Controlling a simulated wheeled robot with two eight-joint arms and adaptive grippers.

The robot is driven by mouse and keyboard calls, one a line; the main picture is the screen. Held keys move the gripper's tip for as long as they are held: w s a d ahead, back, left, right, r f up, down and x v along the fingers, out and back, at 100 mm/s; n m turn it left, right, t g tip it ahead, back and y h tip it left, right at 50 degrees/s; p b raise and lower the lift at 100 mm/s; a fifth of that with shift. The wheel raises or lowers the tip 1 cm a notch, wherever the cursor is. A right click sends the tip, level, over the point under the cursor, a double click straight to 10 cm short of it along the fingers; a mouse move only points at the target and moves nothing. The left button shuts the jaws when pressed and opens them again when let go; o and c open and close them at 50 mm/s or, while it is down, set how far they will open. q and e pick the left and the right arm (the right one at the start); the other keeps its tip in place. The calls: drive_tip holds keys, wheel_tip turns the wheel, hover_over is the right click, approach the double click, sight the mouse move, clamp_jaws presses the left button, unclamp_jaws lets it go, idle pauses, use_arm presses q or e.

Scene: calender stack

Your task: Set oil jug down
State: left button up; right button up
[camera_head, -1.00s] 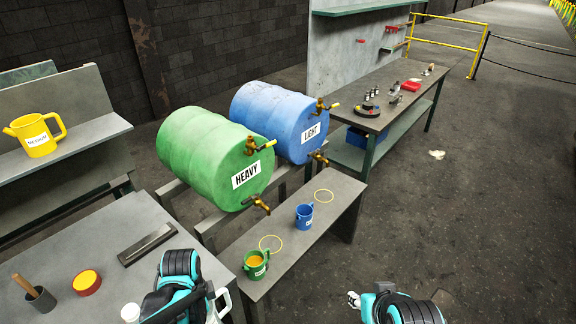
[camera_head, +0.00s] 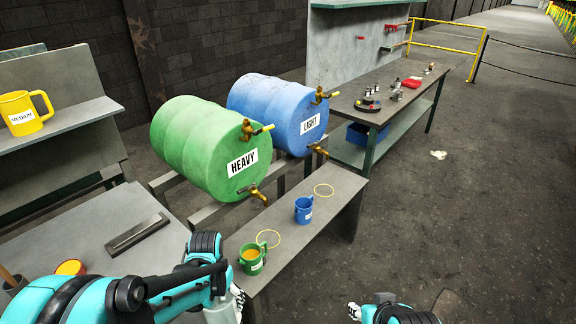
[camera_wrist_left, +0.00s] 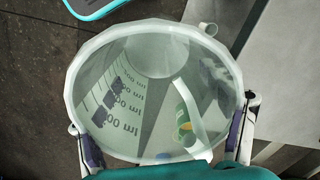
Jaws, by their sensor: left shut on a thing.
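My left gripper (camera_head: 236,298) is at the bottom of the head view, beside the near end of the low bench. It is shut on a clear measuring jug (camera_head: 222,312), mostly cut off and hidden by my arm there. In the left wrist view the jug (camera_wrist_left: 150,55) fills the middle, between the fingers of my left gripper (camera_wrist_left: 163,113); its ml marks show, and a green and yellow shape shows through it. I cannot tell whether it holds oil or touches a surface. My right gripper (camera_head: 355,311) is low at centre right, partly cut off.
A green mug (camera_head: 251,262) with yellow-orange content and a blue mug (camera_head: 303,211) stand on the low bench (camera_head: 335,212), near two yellow rings. The HEAVY drum (camera_head: 205,140) and LIGHT drum (camera_head: 270,110) lie behind. A yellow MEDIUM jug (camera_head: 22,115) is on the left shelf.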

sight(228, 299)
use_arm(q)
drive_tip(key=shift+w+d+f+n+b, duration=0.3)
drive_tip(key=shift+w+f+n, duration=0.15)
drive_tip(key=shift+f+n, duration=0.2)
drive_tip(key=shift+w+d+f+n+b, duration=0.15)
drive_tip(key=shift+w+f+n+b, duration=0.15)
drive_tip(key=shift+w+f+n, duration=0.35)
drive_tip(key=shift+s+f, duration=0.1)
drive_tip(key=shift+s, duration=0.1)
